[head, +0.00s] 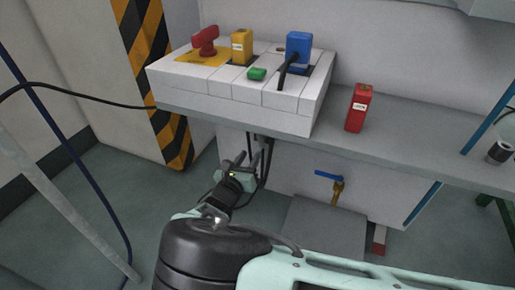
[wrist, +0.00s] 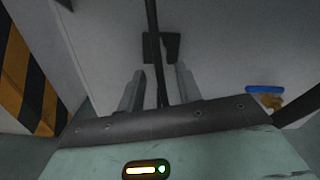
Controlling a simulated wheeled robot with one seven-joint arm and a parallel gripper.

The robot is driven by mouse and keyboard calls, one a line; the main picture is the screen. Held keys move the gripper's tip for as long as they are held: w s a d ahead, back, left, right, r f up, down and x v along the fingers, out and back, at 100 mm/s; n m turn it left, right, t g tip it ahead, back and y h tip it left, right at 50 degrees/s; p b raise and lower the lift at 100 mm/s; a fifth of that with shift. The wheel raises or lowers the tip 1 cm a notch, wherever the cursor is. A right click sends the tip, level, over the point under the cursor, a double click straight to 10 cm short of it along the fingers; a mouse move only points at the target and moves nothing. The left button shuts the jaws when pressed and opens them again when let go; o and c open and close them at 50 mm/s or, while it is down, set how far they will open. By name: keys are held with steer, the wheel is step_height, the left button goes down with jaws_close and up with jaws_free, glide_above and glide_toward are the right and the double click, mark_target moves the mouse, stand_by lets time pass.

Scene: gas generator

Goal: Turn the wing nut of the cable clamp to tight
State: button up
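My gripper (head: 244,162) is low in front of the pale panel under the shelf in the head view. In the wrist view its two grey fingers (wrist: 160,82) stand apart, with a black cable (wrist: 152,18) running between them in the picture. I cannot tell whether either finger touches the cable. A dark block (wrist: 173,46) sits on the panel just beyond the fingertips, with the cable passing over it; it looks like the cable clamp. I cannot make out a wing nut or its position.
A blue-handled valve (head: 328,175) is right of my gripper; its blue handle also shows in the wrist view (wrist: 266,89). Above, a white box (head: 230,101) with coloured switches stands on the grey shelf (head: 420,142), beside a red block (head: 358,108). A striped pillar (head: 150,70) is at left.

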mark_target(259, 141)
steer(key=b+x, duration=0.2)
steer(key=x, duration=0.5)
jaws_close()
